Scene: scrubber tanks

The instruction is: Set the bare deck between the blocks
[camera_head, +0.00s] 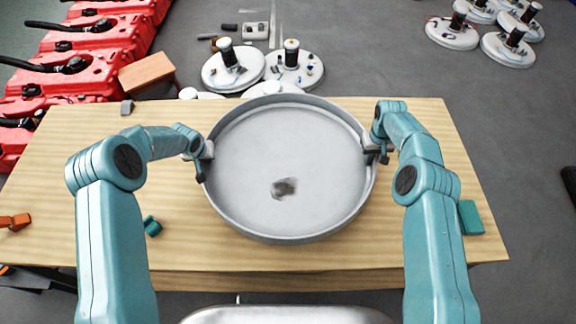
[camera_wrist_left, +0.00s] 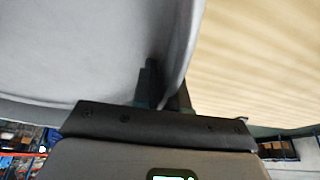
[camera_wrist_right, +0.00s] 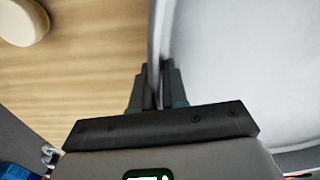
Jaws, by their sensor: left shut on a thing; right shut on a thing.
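The bare deck is a round, shallow grey pan (camera_head: 320,185) with a raised rim and a dark smudge on its floor; it is over the middle of the wooden table. My left gripper (camera_head: 203,163) is shut on its left rim, and the rim (camera_wrist_left: 183,60) runs between the fingers in the left wrist view. My right gripper (camera_head: 376,152) is shut on its right rim, also seen in the right wrist view (camera_wrist_right: 156,50). A teal block (camera_head: 152,226) lies left of the deck and a larger teal block (camera_head: 471,217) lies right. I cannot tell whether the deck touches the table.
An orange piece (camera_head: 14,222) lies at the table's (camera_head: 270,257) left edge. A small grey block (camera_head: 127,107) is near the far left corner. White round bases (camera_head: 233,68) with black parts stand beyond the far edge. Red tanks (camera_head: 90,60) line the left.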

